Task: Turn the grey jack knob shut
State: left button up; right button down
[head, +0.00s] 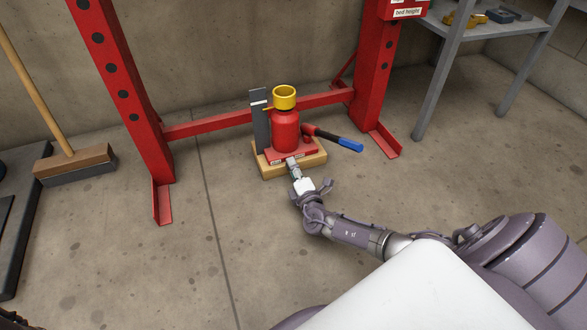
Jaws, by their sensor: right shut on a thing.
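The red bottle jack (286,130) with a yellow top (285,97) stands upright on a wooden block (312,163) between the red posts. The grey jack knob (291,163) is low on its front side, small and mostly hidden by my gripper. My right gripper (296,173) reaches in from the lower right and is shut on the knob. How far the knob is turned cannot be told. My left gripper is not in view.
A broom (75,163) leans at the left; a grey shelf (480,32) stands at the right. The front floor is clear.

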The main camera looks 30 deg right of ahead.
jog(key=shift+m, duration=1.6)
jog(key=shift+f+m, duration=0.1)
jog(key=shift+m, duration=0.2)
jog(key=c, duration=0.8)
grip_release()
jog(key=shift+o, duration=0.2)
jog(key=shift+s, duration=0.1)
jog(key=v, duration=1.2)
jog(key=shift+d, duration=0.15)
